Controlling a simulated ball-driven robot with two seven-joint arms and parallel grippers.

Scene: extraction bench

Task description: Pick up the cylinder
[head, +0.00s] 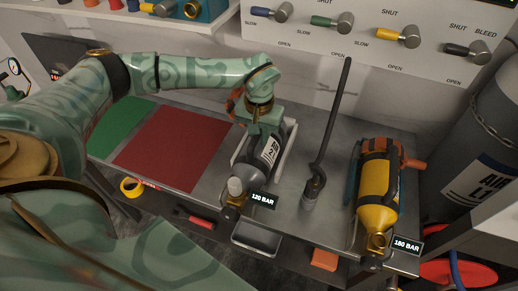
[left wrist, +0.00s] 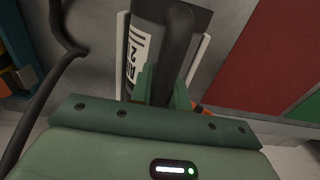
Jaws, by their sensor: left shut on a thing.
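A dark grey cylinder (head: 264,158) with a white label lies on the bench in a pale cradle (head: 284,158), its valve end toward me beside a "120 BAR" tag. My left gripper (head: 267,118) is above its far part and shut on it. In the left wrist view, my left gripper (left wrist: 164,88) has its green fingers on either side of a dark curved part on the cylinder (left wrist: 144,45). I cannot tell whether the cylinder is lifted. My right gripper is not in view.
A dark upright bent rod (head: 331,125) stands between the cylinders. A red mat (head: 175,147) and a green mat (head: 118,128) lie left on the bench. A valve panel (head: 350,30) is behind; a large grey tank (head: 480,140) is at right. A yellow tape roll (head: 131,187) lies near the front edge.

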